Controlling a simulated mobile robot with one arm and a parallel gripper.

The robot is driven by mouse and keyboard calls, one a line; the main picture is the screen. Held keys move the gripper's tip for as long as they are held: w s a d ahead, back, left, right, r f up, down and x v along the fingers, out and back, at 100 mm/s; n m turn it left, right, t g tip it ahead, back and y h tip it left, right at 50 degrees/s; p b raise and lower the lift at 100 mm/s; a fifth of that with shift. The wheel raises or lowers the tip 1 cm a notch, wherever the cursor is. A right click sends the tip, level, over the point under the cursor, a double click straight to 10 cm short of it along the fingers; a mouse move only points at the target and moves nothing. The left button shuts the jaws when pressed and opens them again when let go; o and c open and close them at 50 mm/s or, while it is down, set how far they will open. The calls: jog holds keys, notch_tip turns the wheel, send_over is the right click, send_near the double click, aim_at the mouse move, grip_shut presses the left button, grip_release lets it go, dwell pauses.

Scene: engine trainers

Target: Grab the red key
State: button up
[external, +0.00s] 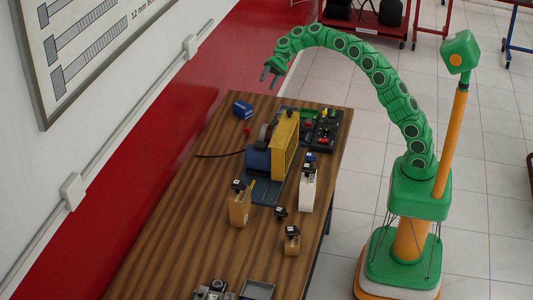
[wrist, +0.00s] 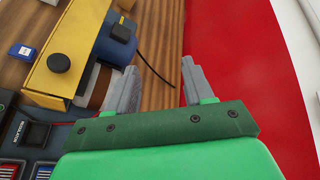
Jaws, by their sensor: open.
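A small red item (external: 247,130) lies on the wooden table (external: 180,190) in the external view, just below the blue box. It may be the red key, but it is too small to tell its shape. I cannot make it out in the wrist view. My gripper (external: 269,76) is open and empty, up in the air beyond the table's far end, above and to the right of the red item in the picture. In the wrist view the two grey fingers of my gripper (wrist: 160,78) are spread apart with bare table and a black cable beyond them.
A yellow-guarded machine (external: 285,142) with a blue motor (wrist: 116,40) stands mid-table. A blue box (external: 242,108) sits near the far end. A black tray (external: 326,128) with red parts lies right of the machine. Wooden blocks (external: 239,208) stand nearer. The red wall (external: 130,185) borders the left.

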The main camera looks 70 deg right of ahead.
jog(key=shift+w+d+f+m+t, duration=1.4)
jog(key=shift+w+d+f, duration=1.85)
jog(key=shift+d, duration=2.05)
send_near(248, 133)
jog(key=shift+w+d+r, duration=0.1)
jog(key=shift+d+r, duration=0.3)
jog(key=shift+d, duration=0.05)
jog(key=shift+a+f+y, duration=0.15)
jog(key=shift+f+y, duration=0.05)
jog(key=shift+y, duration=0.1)
jog(key=shift+f+x, duration=0.15)
jog(key=shift+x, duration=1.7)
jog(key=shift+f+x, duration=0.1)
jog(key=shift+x, duration=1.75)
jog(key=c, duration=0.7)
